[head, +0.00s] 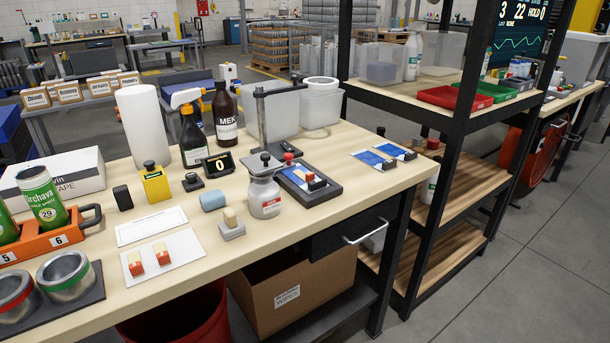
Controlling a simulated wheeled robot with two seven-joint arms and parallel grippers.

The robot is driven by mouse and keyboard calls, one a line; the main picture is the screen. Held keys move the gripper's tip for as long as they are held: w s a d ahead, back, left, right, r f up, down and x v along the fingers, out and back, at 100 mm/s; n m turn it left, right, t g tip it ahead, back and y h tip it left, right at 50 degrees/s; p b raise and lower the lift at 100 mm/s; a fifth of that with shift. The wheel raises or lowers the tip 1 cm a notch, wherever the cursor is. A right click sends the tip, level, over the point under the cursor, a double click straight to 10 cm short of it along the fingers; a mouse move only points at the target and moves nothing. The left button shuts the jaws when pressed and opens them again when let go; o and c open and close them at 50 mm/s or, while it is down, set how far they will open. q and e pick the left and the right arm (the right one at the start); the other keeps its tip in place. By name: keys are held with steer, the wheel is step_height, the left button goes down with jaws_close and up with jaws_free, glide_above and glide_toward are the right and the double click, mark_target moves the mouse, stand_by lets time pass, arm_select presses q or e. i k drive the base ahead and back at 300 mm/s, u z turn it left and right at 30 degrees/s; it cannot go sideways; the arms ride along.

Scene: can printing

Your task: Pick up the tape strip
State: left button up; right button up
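I cannot single out the tape strip with certainty. A thin white rectangle (151,226) with faint marks lies flat at the front middle of the workbench. Below it, a white card (185,246) carries two small cream-and-orange pieces (162,254). A white box marked "TAPE" (62,178) stands at the left. Two flat blue-and-white pieces (366,157) with dark blocks at their ends lie at the bench's right end. Neither of my grippers is in view.
An orange can rack (75,231) and open cans (65,272) stand at left. Bottles (225,112), a white canister (264,196), a grey stamp-like block (231,229) and a dark tray (326,190) crowd the middle. A black shelf (447,112) stands right. The bench's right end has free room.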

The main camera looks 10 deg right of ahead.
mark_target(310, 177)
steer(key=z, duration=1.7)
steer(key=i, duration=1.2)
steer(key=u, duration=3.1)
